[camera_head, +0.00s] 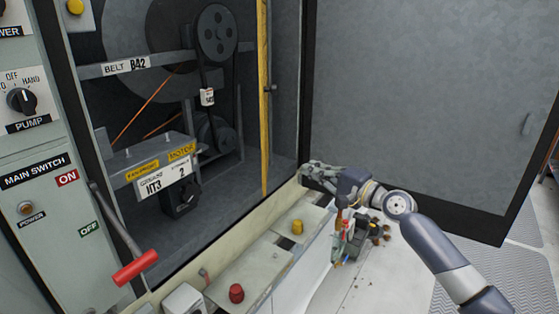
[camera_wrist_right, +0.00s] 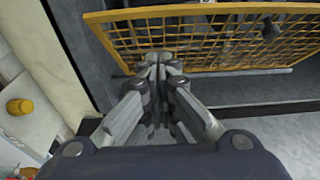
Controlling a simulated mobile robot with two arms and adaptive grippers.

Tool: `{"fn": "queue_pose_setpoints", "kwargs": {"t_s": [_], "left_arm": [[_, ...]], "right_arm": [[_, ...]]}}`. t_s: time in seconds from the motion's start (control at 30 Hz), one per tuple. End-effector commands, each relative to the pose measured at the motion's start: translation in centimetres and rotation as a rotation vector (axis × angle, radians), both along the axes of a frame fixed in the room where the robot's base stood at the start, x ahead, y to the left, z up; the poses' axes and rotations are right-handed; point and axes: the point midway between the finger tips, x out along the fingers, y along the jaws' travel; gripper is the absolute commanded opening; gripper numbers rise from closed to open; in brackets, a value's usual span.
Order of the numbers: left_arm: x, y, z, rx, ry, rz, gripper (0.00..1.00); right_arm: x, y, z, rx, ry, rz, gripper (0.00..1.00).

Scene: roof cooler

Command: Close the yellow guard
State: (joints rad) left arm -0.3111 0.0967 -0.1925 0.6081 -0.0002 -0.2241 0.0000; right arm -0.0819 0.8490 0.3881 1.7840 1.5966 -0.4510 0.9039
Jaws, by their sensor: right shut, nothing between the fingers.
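The yellow guard (camera_head: 263,110) shows almost edge-on in the head view, as a narrow upright yellow strip at the right of the cabinet opening, standing out from the belt drive. In the right wrist view it is a yellow mesh panel (camera_wrist_right: 232,42) across the top right. My right gripper (camera_head: 308,172) is at the lower right corner of the opening, right of the guard's lower end. Its shut, empty fingers (camera_wrist_right: 158,62) overlap the guard's left part in the wrist view; I cannot tell if they touch it. My left gripper is out of view.
A large grey cabinet door (camera_head: 420,100) stands open on the right. A lever with a red handle (camera_head: 135,268) sticks out at the lower left. A yellow knob (camera_head: 297,227) and a red knob (camera_head: 236,292) sit on the ledge. Tools and small parts (camera_head: 350,238) lie below my right wrist.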

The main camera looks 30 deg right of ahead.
Motion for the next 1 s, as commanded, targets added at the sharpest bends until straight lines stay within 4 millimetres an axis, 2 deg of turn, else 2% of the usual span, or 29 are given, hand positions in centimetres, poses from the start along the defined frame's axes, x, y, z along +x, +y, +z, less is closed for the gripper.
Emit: {"fn": "queue_pose_setpoints", "kwargs": {"t_s": [0.17,0.33,0.47,0.5,0.7,1.0], "left_arm": [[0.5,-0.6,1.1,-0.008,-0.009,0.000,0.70],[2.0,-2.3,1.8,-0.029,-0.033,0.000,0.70],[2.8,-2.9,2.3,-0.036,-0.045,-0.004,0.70],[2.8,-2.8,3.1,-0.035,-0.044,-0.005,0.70],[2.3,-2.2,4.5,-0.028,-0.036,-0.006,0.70],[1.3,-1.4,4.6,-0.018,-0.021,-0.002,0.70]], "right_arm": [[2.9,0.5,0.4,0.003,-0.004,-0.002,0.00],[5.4,1.0,0.3,0.004,-0.002,-0.003,0.00],[7.3,1.4,0.3,0.002,-0.003,-0.002,0.00],[7.6,2.0,0.6,0.002,-0.002,0.000,0.00],[8.9,4.0,0.3,0.002,-0.001,-0.001,0.00],[9.3,4.7,-0.1,0.001,-0.001,-0.002,0.00]]}}
